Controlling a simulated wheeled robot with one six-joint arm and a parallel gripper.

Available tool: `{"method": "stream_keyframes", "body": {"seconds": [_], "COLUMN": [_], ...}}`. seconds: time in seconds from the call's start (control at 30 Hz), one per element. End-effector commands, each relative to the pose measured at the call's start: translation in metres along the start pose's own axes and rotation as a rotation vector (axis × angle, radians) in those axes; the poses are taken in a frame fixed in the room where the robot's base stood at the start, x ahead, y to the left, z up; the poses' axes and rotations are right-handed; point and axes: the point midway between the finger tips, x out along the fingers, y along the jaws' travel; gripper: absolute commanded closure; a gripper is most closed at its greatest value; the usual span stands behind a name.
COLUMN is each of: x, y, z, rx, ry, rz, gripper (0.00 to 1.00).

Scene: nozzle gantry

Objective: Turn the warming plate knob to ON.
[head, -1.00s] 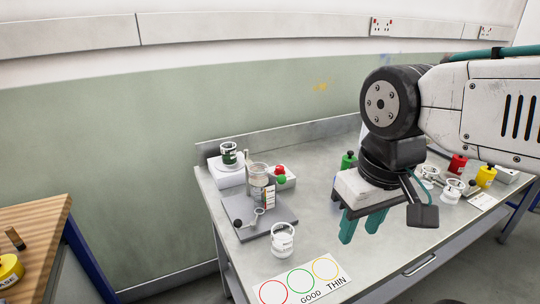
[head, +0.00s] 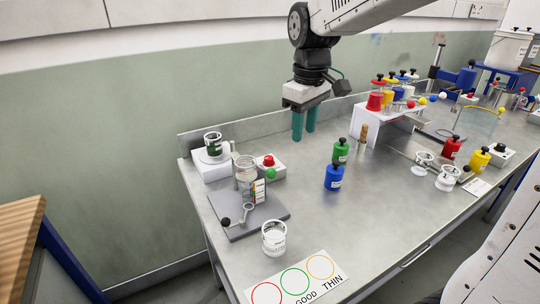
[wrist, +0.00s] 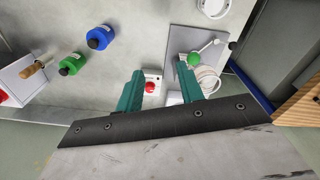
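My gripper (head: 304,122) hangs over the back of the bench, fingers down, open and empty. In the wrist view the teal fingers of my gripper (wrist: 160,88) stand apart. A white box with a red button (head: 268,163) is to its lower left; the button also shows between the fingers in the wrist view (wrist: 150,87). A white block (head: 210,170) with a round top carries a beaker of dark green content (head: 212,144) at the back left. A white box with a black knob (head: 499,153) stands at the far right. I cannot tell which is the warming plate knob, or its setting.
A grey stand (head: 240,225) holds a clear vessel (head: 246,172) with a green ball lever (head: 271,174). An empty beaker (head: 274,238) stands in front. Green (head: 340,151) and blue (head: 333,178) bottles stand mid-bench. A white rack (head: 385,118) with coloured bottles is right of my gripper.

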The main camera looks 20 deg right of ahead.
Motion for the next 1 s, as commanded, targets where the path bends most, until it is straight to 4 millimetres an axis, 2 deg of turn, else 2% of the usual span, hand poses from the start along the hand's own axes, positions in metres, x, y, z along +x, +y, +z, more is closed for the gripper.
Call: {"method": "stream_keyframes", "body": {"seconds": [0.03,0.2,0.3,0.4,0.5,0.6,0.77,1.0], "x": [0.012,0.055,0.084,0.107,0.124,0.134,0.152,0.191], "y": [0.012,0.046,0.061,0.072,0.078,0.081,0.082,0.08], "z": [-0.025,-0.096,-0.129,-0.153,-0.168,-0.175,-0.176,-0.173], "rx": [-0.049,-0.223,-0.309,-0.376,-0.42,-0.443,-0.45,-0.448], "ry": [-0.011,-0.026,-0.033,-0.037,-0.038,-0.04,-0.041,-0.042], "rz": [-0.007,-0.02,-0.027,-0.032,-0.035,-0.038,-0.039,-0.04], "gripper": [0.62,0.62,0.62,0.62,0.62,0.62,0.62,0.62]}}
